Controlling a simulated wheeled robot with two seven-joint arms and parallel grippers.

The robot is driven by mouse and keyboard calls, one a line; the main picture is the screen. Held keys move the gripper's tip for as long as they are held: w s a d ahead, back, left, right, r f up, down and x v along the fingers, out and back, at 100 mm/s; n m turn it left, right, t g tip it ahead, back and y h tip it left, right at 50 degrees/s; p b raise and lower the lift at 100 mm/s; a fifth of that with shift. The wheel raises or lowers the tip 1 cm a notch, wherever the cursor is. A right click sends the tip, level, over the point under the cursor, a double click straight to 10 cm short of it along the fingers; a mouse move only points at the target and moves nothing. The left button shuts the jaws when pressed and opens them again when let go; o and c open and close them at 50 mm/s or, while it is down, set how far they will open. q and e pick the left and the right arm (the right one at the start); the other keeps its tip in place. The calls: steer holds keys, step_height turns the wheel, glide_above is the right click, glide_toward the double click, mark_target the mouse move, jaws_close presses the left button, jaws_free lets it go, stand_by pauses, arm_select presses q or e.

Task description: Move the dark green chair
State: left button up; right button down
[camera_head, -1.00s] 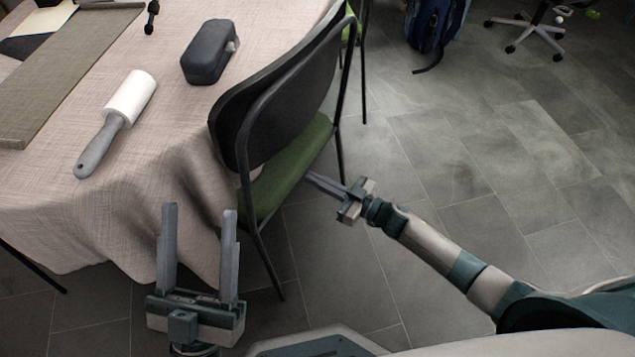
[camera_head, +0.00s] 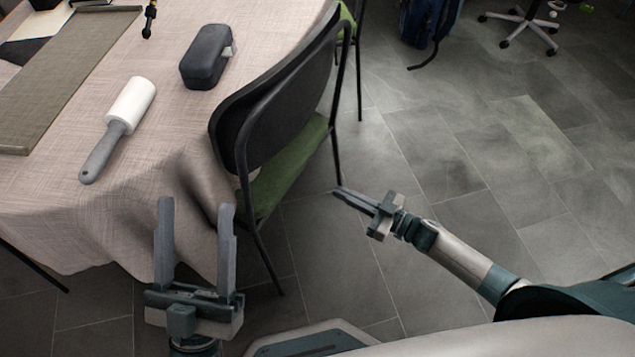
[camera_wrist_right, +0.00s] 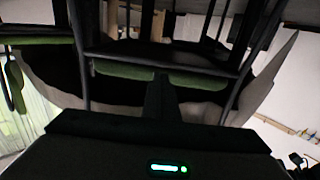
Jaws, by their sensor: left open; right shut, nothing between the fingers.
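The dark green chair (camera_head: 289,170) stands against the tablecloth in the head view, its black backrest towards me and its green seat partly under the table edge. In the right wrist view a green seat edge (camera_wrist_right: 150,75) shows with black legs around it, in a dim, tilted picture. My left gripper (camera_head: 195,205) is open and empty, left of the chair's near leg and in front of the cloth. My right gripper (camera_head: 337,192) is shut and empty. It is to the right of the seat; in the head view its tip overlaps the foot of a chair leg, and I cannot tell whether they touch.
The cloth-covered table (camera_head: 60,220) bears a lint roller (camera_head: 118,128), a dark case (camera_head: 207,57) and a board (camera_head: 60,75). A second green chair (camera_head: 347,25), a blue bag (camera_head: 428,20) and an office chair base (camera_head: 520,28) stand farther back. Grey floor on the right is open.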

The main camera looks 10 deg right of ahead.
steer(key=shift+a, duration=0.1)
stand_by(0.3)
